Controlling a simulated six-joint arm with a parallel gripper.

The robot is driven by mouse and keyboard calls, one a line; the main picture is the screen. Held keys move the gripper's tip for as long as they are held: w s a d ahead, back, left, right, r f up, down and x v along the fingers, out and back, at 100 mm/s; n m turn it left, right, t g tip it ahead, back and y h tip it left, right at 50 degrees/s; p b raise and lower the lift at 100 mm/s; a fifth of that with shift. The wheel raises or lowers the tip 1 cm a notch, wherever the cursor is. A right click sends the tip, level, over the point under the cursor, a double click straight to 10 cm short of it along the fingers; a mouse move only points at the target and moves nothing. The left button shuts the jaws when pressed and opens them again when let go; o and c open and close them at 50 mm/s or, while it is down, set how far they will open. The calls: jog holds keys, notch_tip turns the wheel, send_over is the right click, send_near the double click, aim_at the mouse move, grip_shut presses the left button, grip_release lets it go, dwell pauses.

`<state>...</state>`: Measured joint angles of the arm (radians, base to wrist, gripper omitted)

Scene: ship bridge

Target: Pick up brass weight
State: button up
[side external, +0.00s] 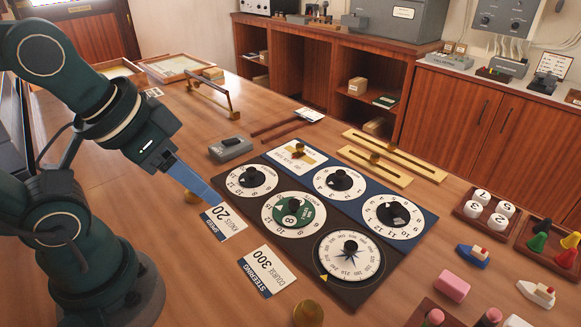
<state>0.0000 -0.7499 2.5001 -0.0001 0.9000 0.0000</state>
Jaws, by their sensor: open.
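A round brass weight (308,313) stands on the wooden table at the bottom edge of the picture, partly cut off. I cannot tell whether the fingers touch the brass piece or the card.
A dark panel with several white dials (350,256) lies right of my gripper. A grey box (231,149) and brass rulers (396,156) lie behind. Toy boats (473,254), a pink block (453,287) and trays (486,211) are at right.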

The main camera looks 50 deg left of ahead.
jog(key=o, duration=0.6)
jog(key=m+g, duration=0.2)
jog(key=g, duration=0.2)
send_over(310, 305)
jog(key=w+a, duration=0.3)
notch_tip(310, 305, down, 5)
jog(key=shift+m+g, duration=0.6)
jog(key=shift+g, duration=0.2)
jog(key=s+d+f, duration=0.2)
jog(key=f, duration=0.1)
jog(key=s+d+f, duration=0.1)
jog(key=f, duration=0.1)
jog(key=shift+f, duration=2.65)
